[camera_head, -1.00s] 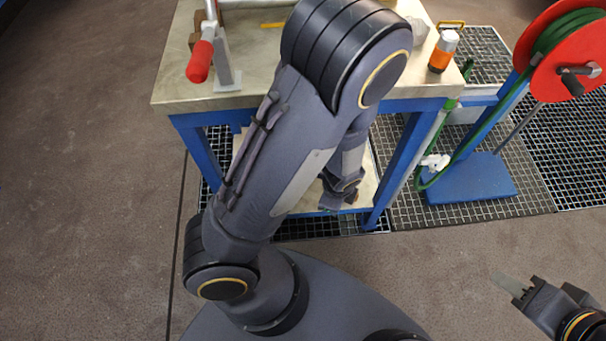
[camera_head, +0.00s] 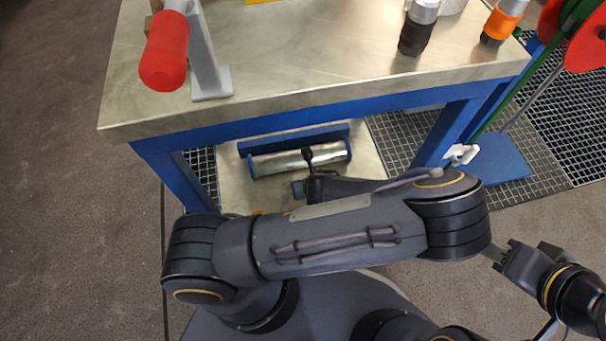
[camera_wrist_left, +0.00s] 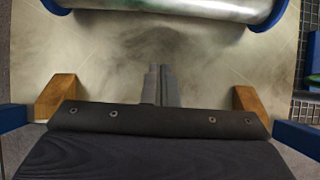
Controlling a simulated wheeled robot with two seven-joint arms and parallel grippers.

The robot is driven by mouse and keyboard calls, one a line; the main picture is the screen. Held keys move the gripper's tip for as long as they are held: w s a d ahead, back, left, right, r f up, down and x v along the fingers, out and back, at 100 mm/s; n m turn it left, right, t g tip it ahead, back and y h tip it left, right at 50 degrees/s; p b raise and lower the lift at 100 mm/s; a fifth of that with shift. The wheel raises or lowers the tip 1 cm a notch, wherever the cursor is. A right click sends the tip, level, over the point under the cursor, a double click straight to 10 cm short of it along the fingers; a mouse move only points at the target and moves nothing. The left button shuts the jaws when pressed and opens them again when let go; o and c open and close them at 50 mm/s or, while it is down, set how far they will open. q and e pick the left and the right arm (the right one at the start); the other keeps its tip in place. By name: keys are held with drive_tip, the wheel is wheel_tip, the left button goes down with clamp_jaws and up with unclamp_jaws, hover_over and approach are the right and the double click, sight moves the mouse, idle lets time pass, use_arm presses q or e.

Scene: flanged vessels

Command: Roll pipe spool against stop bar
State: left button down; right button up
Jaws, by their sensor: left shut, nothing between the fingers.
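The pipe spool (camera_head: 275,163) is a shiny metal cylinder with blue end flanges, lying on the lower shelf (camera_head: 238,192) of the bench. It also shows at the top of the left wrist view (camera_wrist_left: 200,8). A blue bar (camera_head: 290,140), seemingly the stop bar, runs along its far side. I cannot tell whether they touch. My left gripper (camera_wrist_left: 158,88) is shut and empty, pointing at the spool's middle with bare shelf visible before it. In the head view my left arm partly hides this hand. My right gripper (camera_head: 494,253) is at the right, away from the spool; its finger gap is unclear.
Two wooden blocks (camera_wrist_left: 58,97) (camera_wrist_left: 252,108) sit on the shelf either side of my left gripper. The bench top (camera_head: 300,65) overhangs the shelf, with blue legs (camera_head: 450,130) at the sides. A red-handled tool (camera_head: 165,50) and an orange-banded item (camera_head: 502,22) stand on top.

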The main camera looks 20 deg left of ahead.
sight(302, 163)
use_arm(q)
drive_tip(key=b+x, duration=0.4)
drive_tip(key=x, duration=0.5)
drive_tip(key=shift+f, duration=0.25)
drive_tip(key=shift+w+a+r+b, duration=0.15)
drive_tip(key=shift+w+a+b, duration=0.35)
drive_tip(key=shift+w+a, duration=0.4)
drive_tip(key=shift+w+a+r, duration=0.15)
drive_tip(key=shift+w+a, duration=0.15)
drive_tip(key=shift+w, duration=0.35)
drive_tip(key=shift+w+a, duration=0.95)
drive_tip(key=shift+w, duration=0.4)
drive_tip(key=shift+r, duration=0.1)
